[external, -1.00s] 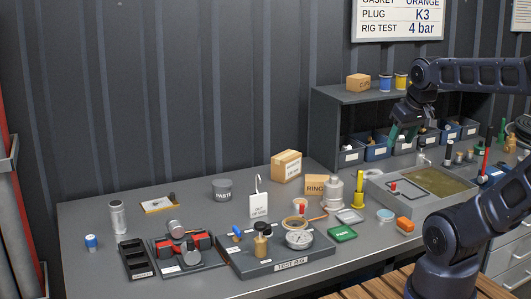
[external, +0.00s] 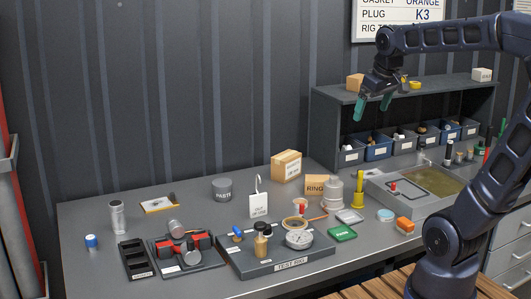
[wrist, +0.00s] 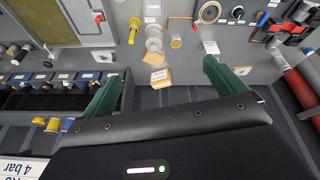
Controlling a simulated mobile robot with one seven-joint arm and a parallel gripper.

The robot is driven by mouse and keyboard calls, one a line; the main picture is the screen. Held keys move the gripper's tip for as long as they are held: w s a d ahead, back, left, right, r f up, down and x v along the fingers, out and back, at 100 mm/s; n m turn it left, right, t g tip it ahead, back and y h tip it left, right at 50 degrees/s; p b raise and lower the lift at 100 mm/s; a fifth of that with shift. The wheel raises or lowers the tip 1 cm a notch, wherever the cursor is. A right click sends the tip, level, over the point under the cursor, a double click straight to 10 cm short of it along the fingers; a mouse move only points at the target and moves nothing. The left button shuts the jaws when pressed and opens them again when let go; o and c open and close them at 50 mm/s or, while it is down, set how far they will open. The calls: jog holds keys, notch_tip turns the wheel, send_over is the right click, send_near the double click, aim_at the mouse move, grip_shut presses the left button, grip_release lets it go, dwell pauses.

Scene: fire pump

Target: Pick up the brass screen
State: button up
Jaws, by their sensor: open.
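I cannot single out the brass screen with certainty in either view. A brass-coloured fitting (external: 261,245) stands upright on the grey test rig (external: 320,248). In the wrist view my gripper (wrist: 163,88) is also open and empty, well above the bench.
The grey shelf (external: 430,92) carries a box and small tubs close behind my gripper. A basin of murky liquid (external: 430,181) lies at the right. The bench's back left is fairly clear.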

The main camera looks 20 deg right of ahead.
jog(key=w+a+r+n+g, duration=0.1)
jog(key=w+a+r+n, duration=0.1)
jog(key=w+a, duration=0.5)
jog(key=w+a+r+n, duration=0.1)
jog(key=w+a+n, duration=0.15)
jog(key=w, duration=0.85)
jog(key=n+g, duration=0.3)
jog(key=n, duration=0.9)
send_over(160, 203)
jog(key=f, duration=3.4)
jog(key=shift+w+a+f, duration=0.1)
jog(key=shift+a+f, duration=0.1)
jog(key=shift+f, duration=0.2)
jog(key=shift+d+f, duration=0.15)
jog(key=shift+f, duration=1.15)
jog(key=shift+d+f, duration=0.1)
jog(key=shift+f, duration=1.2)
